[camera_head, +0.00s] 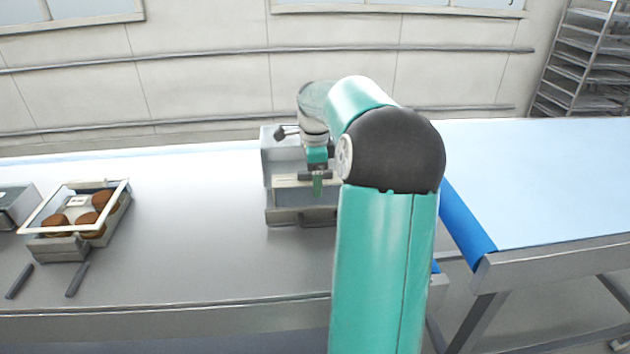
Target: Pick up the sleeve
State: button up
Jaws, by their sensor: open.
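A pale beige flat piece (290,182), which looks like the sleeve, sits in a grey open-topped holder (282,216) on the table. It is small in view, and I cannot be certain that it is the sleeve. My gripper (317,184) is open and points down over the right part of this piece. I cannot tell whether its fingers touch the piece or straddle it. My arm hides the right end of the holder.
A grey tray (58,248) with several brown rounds (88,220) and a white frame (122,194) stands at the left. Two dark handles lie in front. A blue conveyor (540,180) is at the right. The steel table (190,260) is clear between tray and holder.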

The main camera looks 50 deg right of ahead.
jog(key=shift+f, duration=0.65)
jog(key=c, duration=1.1)
jog(key=shift+r, duration=0.1)
